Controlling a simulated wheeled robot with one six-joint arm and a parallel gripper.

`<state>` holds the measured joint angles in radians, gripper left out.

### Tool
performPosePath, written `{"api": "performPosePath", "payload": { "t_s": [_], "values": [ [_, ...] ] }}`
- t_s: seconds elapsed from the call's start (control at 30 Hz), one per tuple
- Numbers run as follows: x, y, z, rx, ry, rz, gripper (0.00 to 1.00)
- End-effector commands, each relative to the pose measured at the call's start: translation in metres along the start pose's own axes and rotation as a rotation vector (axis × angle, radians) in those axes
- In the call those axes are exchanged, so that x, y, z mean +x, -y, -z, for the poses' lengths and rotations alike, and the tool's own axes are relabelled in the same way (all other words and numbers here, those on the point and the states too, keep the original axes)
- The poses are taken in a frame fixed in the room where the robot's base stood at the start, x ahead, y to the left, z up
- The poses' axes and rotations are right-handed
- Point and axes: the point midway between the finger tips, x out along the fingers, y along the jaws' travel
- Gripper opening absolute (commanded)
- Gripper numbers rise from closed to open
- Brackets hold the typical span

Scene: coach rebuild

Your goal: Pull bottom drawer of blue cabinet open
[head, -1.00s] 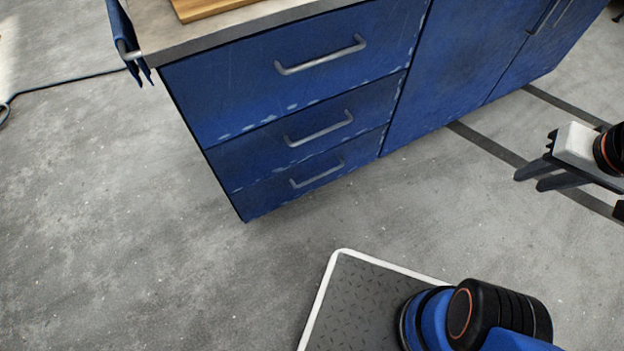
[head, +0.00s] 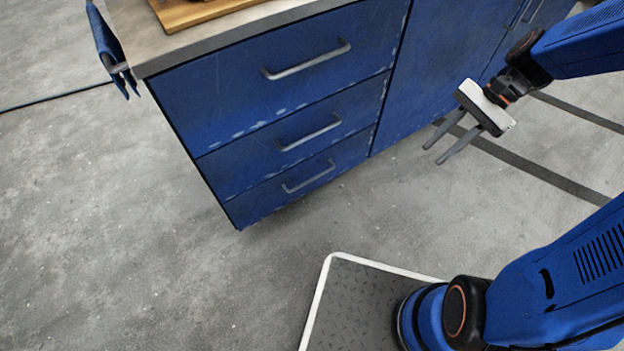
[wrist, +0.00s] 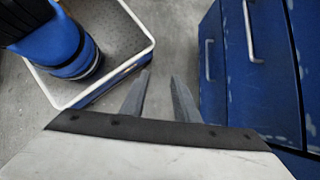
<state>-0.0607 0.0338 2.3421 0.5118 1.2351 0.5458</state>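The blue cabinet (head: 225,130) has a stack of three drawers on its left side. The bottom drawer (head: 262,208) is closed, flush with the drawers above, and has a grey bar handle (head: 309,178). My gripper (head: 432,155) is to the right of the drawers, in front of the cabinet doors, its two fingers apart with nothing between them. In the wrist view the open fingers (wrist: 158,95) point over bare floor. Drawer handles show to their right, the nearest one (wrist: 209,60) clear of the fingers.
A worktop (head: 150,50) with a wooden board (head: 195,10) covers the cabinet. A blue cloth (head: 108,50) hangs at its left end. My own base platform is at the bottom. The concrete floor (head: 130,250) before the drawers is clear.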

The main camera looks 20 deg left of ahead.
Motion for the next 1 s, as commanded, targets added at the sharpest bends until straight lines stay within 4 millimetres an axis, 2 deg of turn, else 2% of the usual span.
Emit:
{"api": "performPosePath", "payload": {
  "t_s": [0.2,0.57,1.0],
  "values": [
    [0.030,0.033,0.016,0.183,0.167,-0.034,0.28],
    [0.084,0.082,0.045,0.496,0.422,-0.113,0.28],
    [0.167,0.132,0.089,0.889,0.702,-0.247,0.28]
  ]
}}
